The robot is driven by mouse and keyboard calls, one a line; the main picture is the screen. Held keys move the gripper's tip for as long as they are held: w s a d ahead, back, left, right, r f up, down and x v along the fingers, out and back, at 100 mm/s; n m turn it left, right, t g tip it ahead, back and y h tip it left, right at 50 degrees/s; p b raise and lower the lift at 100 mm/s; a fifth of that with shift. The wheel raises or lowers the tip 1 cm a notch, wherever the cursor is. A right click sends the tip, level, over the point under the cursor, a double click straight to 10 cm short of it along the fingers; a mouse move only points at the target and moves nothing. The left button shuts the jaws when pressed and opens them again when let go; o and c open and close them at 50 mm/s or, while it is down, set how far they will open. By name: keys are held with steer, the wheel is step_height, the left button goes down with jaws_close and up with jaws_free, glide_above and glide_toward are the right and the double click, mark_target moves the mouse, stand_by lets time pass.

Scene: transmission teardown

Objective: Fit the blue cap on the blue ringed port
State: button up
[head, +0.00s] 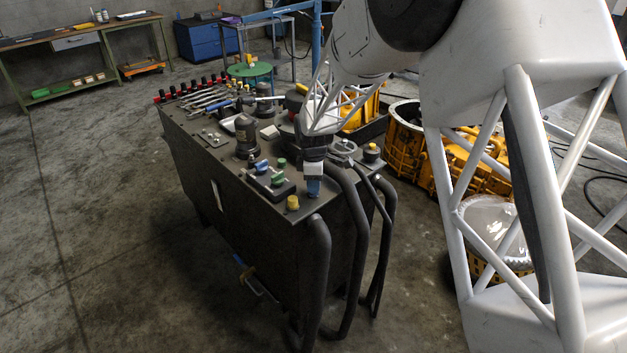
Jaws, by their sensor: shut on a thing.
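My gripper (313,174) points straight down over the near right corner of the dark workbench top (225,167). It is shut on a blue cap (313,187), which shows just below the fingers. The cap is small in the view, and I cannot tell whether it touches the surface beneath it. The blue ringed port is not clearly seen; the gripper and cap may hide it.
A dark tray (268,186) with blue and green pieces lies left of my gripper. A yellow-topped fitting (292,203) stands close in front at left, another (371,148) behind at right. Thick dark hoses (350,220) bend down the bench's right end.

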steer(key=shift+f, duration=0.4)
steer(key=o, duration=1)
steer(key=shift+r, duration=0.15)
steer(key=shift+r, duration=3.8)
step_height(320, 180, up, 7)
